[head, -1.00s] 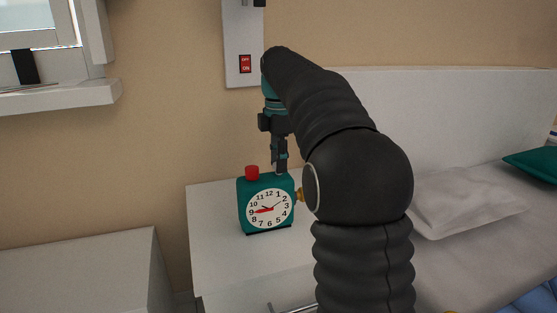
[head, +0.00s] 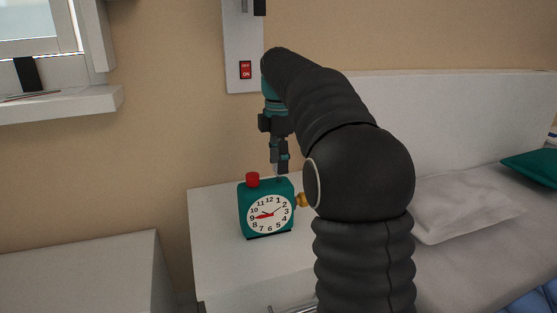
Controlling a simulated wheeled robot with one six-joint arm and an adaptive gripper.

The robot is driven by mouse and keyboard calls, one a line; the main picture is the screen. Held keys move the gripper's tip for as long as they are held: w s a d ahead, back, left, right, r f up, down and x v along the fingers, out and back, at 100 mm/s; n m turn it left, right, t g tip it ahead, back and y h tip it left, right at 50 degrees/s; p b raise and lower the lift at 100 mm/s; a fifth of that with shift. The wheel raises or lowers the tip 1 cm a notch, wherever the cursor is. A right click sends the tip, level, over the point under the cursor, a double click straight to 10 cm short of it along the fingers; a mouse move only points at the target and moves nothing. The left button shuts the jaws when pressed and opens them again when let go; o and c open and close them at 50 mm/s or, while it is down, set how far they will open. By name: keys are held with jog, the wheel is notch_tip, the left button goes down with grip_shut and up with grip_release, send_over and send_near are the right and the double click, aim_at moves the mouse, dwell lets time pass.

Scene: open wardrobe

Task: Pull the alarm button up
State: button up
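A teal alarm clock (head: 245,222) with a white dial stands upright on the white nightstand. A red button (head: 252,180) sits on the left part of its top, and a brass-coloured knob (head: 302,200) sticks out at its right side. My gripper (head: 281,170) points down over the right part of the clock's top, to the right of the red button and apart from it. A thin dark piece shows just under the fingertips at the clock's top. The fingers are small and seen edge-on, so their opening cannot be made out.
The white nightstand (head: 215,262) has free room left of the clock. A bed with a pillow (head: 465,203) lies to the right. A wall panel with a red switch (head: 246,70) is behind, and a window sill (head: 60,105) is at upper left.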

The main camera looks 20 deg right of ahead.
notch_tip(320, 180, up, 6)
jog(key=shift+r, duration=0.75)
dwell(0.5)
jog(key=shift+s+a, duration=0.1)
jog(key=shift+s, duration=0.1)
jog(key=s+a+f+m+t, duration=0.2)
jog(key=s+m, duration=0.3)
jog(key=s, duration=0.3)
jog(key=s+a+f+m+t, duration=0.1)
jog(key=s+a+f+m, duration=0.15)
jog(key=s+m, duration=0.4)
jog(key=s+a+f+m+t, duration=0.2)
jog(key=s+f+m, duration=0.4)
jog(key=s+f, duration=0.8)
jog(key=shift+s+t, duration=0.3)
jog(key=shift+s, duration=0.5)
